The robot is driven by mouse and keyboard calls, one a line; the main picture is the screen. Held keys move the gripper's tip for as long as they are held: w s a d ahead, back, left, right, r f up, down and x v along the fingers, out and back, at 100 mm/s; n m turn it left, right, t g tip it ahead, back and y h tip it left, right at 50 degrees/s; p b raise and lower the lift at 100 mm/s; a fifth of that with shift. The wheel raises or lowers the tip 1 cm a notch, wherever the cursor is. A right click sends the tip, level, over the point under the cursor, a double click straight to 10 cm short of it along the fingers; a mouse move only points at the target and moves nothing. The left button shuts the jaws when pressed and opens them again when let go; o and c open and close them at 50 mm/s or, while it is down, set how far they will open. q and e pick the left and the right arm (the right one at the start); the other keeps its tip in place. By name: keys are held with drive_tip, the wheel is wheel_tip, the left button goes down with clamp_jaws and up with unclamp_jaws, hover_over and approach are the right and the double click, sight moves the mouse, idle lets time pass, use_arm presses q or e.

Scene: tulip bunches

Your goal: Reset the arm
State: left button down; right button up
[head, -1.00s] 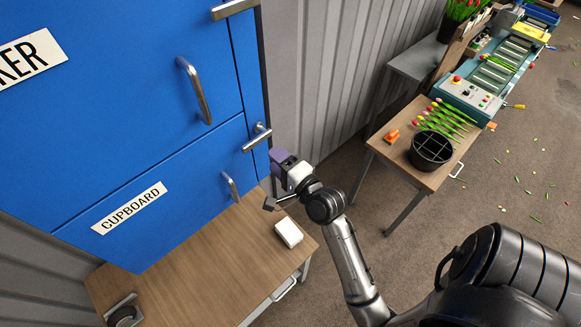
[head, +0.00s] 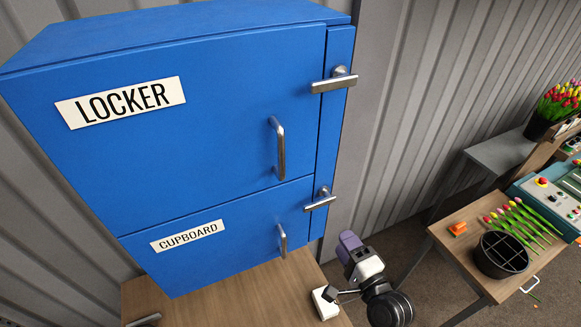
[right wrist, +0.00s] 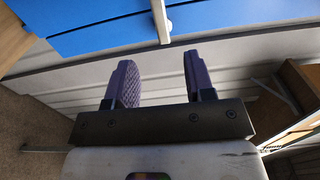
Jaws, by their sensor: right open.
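My right gripper (head: 349,243) is at the lower middle of the head view, just right of the blue cabinet's lower door and beyond the wooden table's right edge. In the right wrist view its two purple padded fingers (right wrist: 160,80) stand apart with nothing between them. It touches nothing that I can see. The arm behind it is mostly cut off by the bottom edge of the head view. My left gripper is not in view.
The blue cabinet (head: 230,85) has a locker door above a cupboard door, both closed, with metal handles and latches. At right, another table (head: 455,262) holds tulips (head: 515,222), a black pot (head: 503,255) and an orange object (head: 457,229).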

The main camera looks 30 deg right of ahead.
drive_tip(key=s+a+f+n+g+y, duration=0.4)
drive_tip(key=s+a+f+n+g, duration=0.4)
drive_tip(key=f+n, duration=0.45)
drive_tip(key=s+a+f+n+g, duration=0.1)
drive_tip(key=s+f+n+g, duration=0.1)
drive_tip(key=s+n+g, duration=0.1)
drive_tip(key=s+a+f+n+g+h, duration=0.1)
drive_tip(key=s+f+n+g, duration=0.1)
drive_tip(key=s+n, duration=0.4)
drive_tip(key=shift+s+a+g, duration=0.3)
drive_tip(key=shift+s+g, duration=0.3)
drive_tip(key=shift+s, duration=0.1)
drive_tip(key=shift+n, duration=0.25)
